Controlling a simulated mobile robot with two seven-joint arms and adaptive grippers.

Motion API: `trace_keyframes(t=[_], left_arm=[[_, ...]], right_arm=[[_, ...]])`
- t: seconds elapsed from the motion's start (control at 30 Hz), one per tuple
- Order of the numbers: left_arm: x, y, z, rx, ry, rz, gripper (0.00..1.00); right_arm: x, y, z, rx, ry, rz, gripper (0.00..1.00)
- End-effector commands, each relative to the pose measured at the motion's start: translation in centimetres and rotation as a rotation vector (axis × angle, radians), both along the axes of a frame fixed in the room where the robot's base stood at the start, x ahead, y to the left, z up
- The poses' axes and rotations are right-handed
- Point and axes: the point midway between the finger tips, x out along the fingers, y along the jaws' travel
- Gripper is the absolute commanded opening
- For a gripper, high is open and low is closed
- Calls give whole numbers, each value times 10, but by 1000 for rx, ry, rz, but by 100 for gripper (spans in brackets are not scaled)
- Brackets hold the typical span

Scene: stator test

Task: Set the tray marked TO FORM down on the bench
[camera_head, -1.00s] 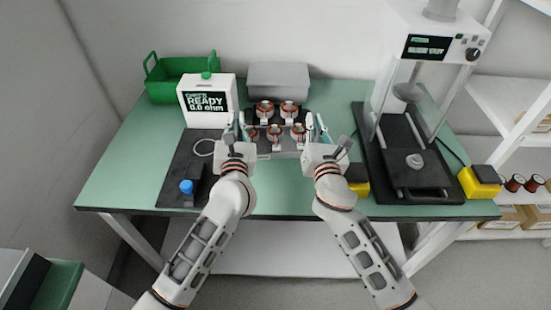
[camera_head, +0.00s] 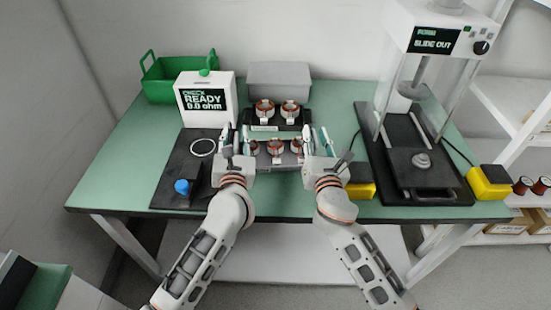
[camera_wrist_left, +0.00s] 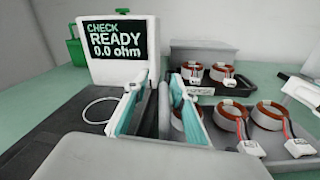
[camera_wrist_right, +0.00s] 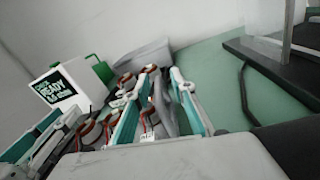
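A grey tray (camera_head: 274,163) with three copper-wound stators (camera_head: 275,148) is between my two grippers over the middle of the bench (camera_head: 120,175). No TO FORM marking is readable on it. My left gripper (camera_head: 240,136) has its teal fingers on either side of the tray's left wall, which shows in the left wrist view (camera_wrist_left: 164,112). My right gripper (camera_head: 315,138) straddles the right wall, seen in the right wrist view (camera_wrist_right: 160,108). Both appear shut on the tray. Whether its underside touches the bench is hidden.
Just behind stands a black tray (camera_head: 250,118) with two stators and a pale label. A checker reading READY 0.0 ohm (camera_head: 205,100) and a dark mat (camera_head: 172,170) are left. A press reading SLIDE OUT (camera_head: 435,40) and a yellow-black box (camera_head: 490,183) are right.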

Motion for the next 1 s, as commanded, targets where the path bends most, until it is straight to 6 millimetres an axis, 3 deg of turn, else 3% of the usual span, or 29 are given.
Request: trace_keyframes(t=[0.37,0.8,1.0], left_arm=[[-7,-5,2,-3,-2,-7,25],[-89,-13,1,-3,1,-6,25],[-113,-15,2,-2,-1,-5,25]], right_arm=[[0,2,1,1,-1,4,24],[-1,3,1,3,-1,6,24],[-1,3,1,3,-1,7,24]])
